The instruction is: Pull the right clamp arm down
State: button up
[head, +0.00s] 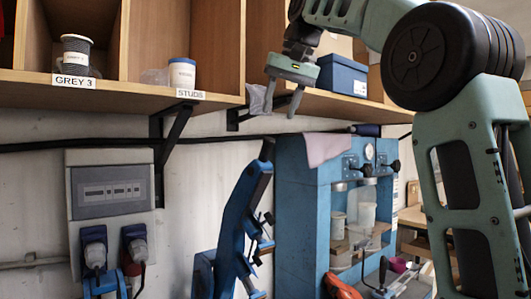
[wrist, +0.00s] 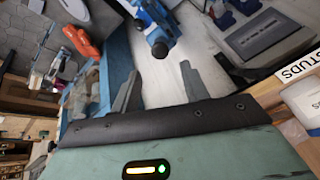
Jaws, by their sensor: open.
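A blue arm (head: 245,215) stands raised and tilted, with a dark tip, left of the blue press frame (head: 290,210). I take it for the clamp arm, but cannot tell whether it is the right one. My gripper (head: 281,102) is open and empty, above the arm's dark tip and apart from it, near the shelf edge. In the wrist view the open fingers (wrist: 161,78) point toward a blue arm (wrist: 152,22) with a round end, and a gap shows between them. The arm's lower end is partly out of view in the head view.
A grey electrical box (head: 110,190) hangs on the wall. A pink cloth (head: 326,147) drapes over the press top.

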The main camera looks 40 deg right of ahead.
aim_at(270, 138)
jog(key=x, duration=1.1)
jog(key=shift+w+f, duration=0.1)
jog(key=shift+w, duration=0.05)
grip_shut()
